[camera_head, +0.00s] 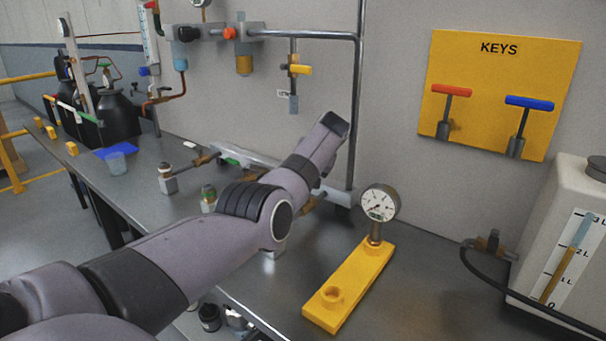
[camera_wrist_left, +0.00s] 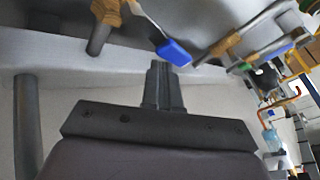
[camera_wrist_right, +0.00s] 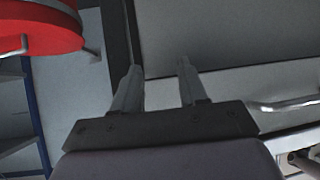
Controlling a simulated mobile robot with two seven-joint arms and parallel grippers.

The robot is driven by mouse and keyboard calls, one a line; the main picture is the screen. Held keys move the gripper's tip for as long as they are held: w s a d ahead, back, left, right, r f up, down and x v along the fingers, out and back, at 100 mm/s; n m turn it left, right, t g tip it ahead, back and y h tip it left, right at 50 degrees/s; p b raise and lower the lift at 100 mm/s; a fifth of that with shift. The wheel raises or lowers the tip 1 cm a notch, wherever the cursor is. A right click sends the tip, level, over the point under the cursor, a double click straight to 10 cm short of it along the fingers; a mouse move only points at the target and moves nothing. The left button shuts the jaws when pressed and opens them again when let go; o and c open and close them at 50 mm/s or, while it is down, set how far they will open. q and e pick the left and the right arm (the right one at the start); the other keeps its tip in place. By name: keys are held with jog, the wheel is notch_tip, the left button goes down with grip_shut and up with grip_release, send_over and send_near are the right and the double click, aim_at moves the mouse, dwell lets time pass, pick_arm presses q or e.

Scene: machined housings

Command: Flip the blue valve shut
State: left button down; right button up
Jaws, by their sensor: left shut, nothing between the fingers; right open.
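The blue valve handle (camera_wrist_left: 173,52) shows in the left wrist view as a small blue grip on a thin metal lever by a brass fitting (camera_wrist_left: 106,10). My left gripper (camera_wrist_left: 161,68) is shut and empty, its fingertips close to the blue grip; I cannot tell whether they touch. In the head view my left arm reaches over the pipework by the wall, and neither its fingers nor the blue valve handle can be made out there. My right gripper (camera_wrist_right: 156,72) is open and empty in the right wrist view, away from the valve.
Pipework (camera_head: 238,155) with a green handle runs along the wall. A gauge (camera_head: 379,203) stands on a yellow block (camera_head: 345,290) right of my arm. A yellow KEYS board (camera_head: 485,65) holds red and blue T-handles. A white tank (camera_head: 570,225) stands at the right.

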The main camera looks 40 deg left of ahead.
pick_arm(q)
jog(key=shift+v, duration=3.6)
